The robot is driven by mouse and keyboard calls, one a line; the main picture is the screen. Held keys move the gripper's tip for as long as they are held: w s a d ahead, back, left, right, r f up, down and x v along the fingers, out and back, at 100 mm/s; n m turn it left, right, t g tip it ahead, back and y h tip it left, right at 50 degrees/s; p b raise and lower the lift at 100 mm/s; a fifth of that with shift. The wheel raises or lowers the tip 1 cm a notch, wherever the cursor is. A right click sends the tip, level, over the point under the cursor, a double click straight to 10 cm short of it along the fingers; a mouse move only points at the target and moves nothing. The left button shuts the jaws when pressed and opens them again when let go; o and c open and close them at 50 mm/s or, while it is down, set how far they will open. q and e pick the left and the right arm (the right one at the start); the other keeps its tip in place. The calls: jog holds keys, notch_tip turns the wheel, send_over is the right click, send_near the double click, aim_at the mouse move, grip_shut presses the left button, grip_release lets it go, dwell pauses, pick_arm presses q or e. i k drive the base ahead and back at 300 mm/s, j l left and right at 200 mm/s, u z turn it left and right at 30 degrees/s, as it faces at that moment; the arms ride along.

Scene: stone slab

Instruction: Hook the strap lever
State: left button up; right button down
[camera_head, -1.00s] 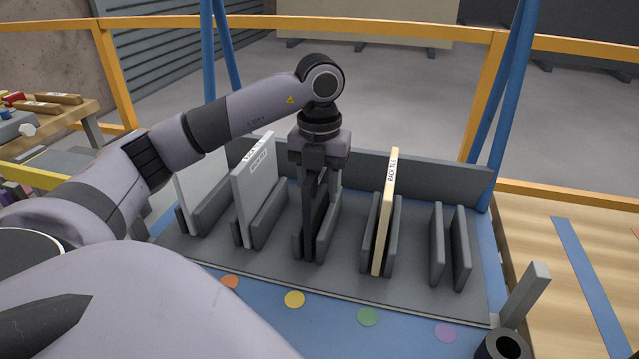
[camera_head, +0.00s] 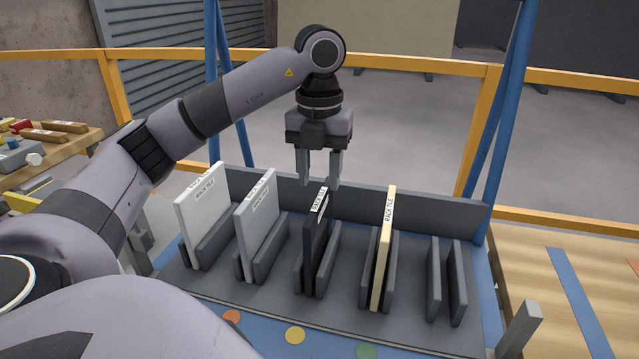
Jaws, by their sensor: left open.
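My left gripper (camera_head: 319,182) points down with its two fingers apart, just above the black rack tile (camera_head: 318,240). It is empty. The black tile stands upright in the middle slot of the grey rack (camera_head: 400,322). No strap lever can be made out with certainty.
A white tile (camera_head: 203,215), a light grey tile (camera_head: 258,225) and a cream tile (camera_head: 384,245) stand upright in other slots. The rightmost slot (camera_head: 446,280) is empty. Blue posts (camera_head: 500,120) and an orange rail (camera_head: 420,70) stand behind. Wooden decking (camera_head: 535,285) lies at right.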

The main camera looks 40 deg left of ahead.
aim_at(140, 238)
jog(key=k, duration=1)
